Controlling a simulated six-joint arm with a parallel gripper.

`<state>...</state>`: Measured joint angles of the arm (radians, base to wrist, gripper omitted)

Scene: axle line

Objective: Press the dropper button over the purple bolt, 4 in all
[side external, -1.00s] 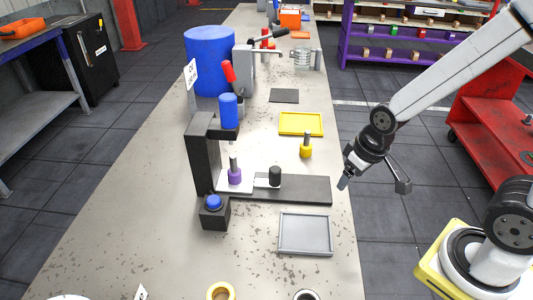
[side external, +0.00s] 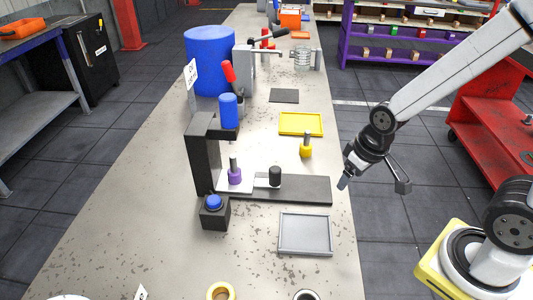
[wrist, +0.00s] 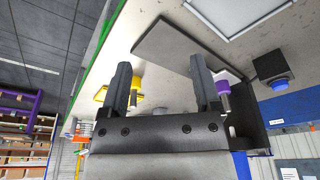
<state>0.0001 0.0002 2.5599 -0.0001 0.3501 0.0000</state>
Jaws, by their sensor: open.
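The purple bolt (side external: 234,175), with a grey shank pointing up, stands on a white plate (side external: 245,185) under the black dropper stand (side external: 203,155). A blue cylinder (side external: 229,108) sits at the top of the stand, above the bolt. The blue dropper button (side external: 214,202) is on a black box in front of the stand. My gripper (side external: 345,181) is open and empty, off the right edge of the bench and apart from the button and bolt. In the wrist view my gripper (wrist: 160,62) shows two parted fingers, with the purple bolt (wrist: 222,88) and button (wrist: 280,83) at right.
A black knob (side external: 275,176) stands at the plate's right end. A yellow bolt (side external: 306,146) stands near a yellow tray (side external: 301,133). A grey tray (side external: 305,253) lies in front.

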